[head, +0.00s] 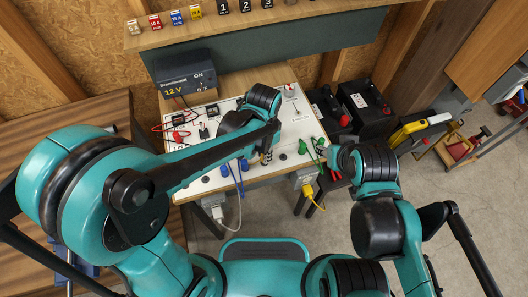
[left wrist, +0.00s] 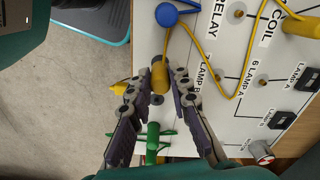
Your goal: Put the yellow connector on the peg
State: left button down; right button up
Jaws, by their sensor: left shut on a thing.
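My left gripper (left wrist: 160,78) is shut on a yellow connector (left wrist: 158,72), held over the white board (left wrist: 200,120). A thin yellow wire (left wrist: 236,92) loops from beside it towards another yellow connector (left wrist: 305,22) by the COIL label. Brass pegs (left wrist: 218,77) stand bare by the lamp labels. A small dark round spot (left wrist: 157,99) shows just below the held connector; I cannot tell what it is. In the head view my left gripper (head: 267,156) is above the board's front part, its tips partly hidden. My right gripper (head: 328,156) is at the board's right edge; its jaws are unclear.
A green connector (left wrist: 153,130) lies between the left fingers' bases in the wrist view. A blue connector (left wrist: 167,15) is near the fingertips. A yellow plug (head: 307,190) hangs at the table's front edge. The power supply (head: 186,73) stands back left; black batteries (head: 366,105) stand right.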

pick_arm(q)
jog(key=shift+f+b, duration=0.7)
jog(key=shift+f, duration=0.2)
jog(key=c, duration=1.3)
grip_release()
jog(key=shift+r, duration=0.15)
notch_tip(320, 180, up, 12)
jog(key=s+a+n+t, duration=0.1)
jog(key=a+n+t, duration=0.1)
jog(key=a, duration=0.4)
jog(key=s+a+n+t, duration=0.2)
jog(key=a+n, duration=0.3)
jog(key=a, duration=0.1)
jog(key=s+a+f+n+t, duration=0.1)
jog(key=s+a+n+t, duration=0.1)
jog(key=a, duration=0.3)
jog(key=shift+a+n+t, duration=0.4)
jog(key=shift+n+t, duration=0.2)
jog(key=shift+n, duration=0.3)
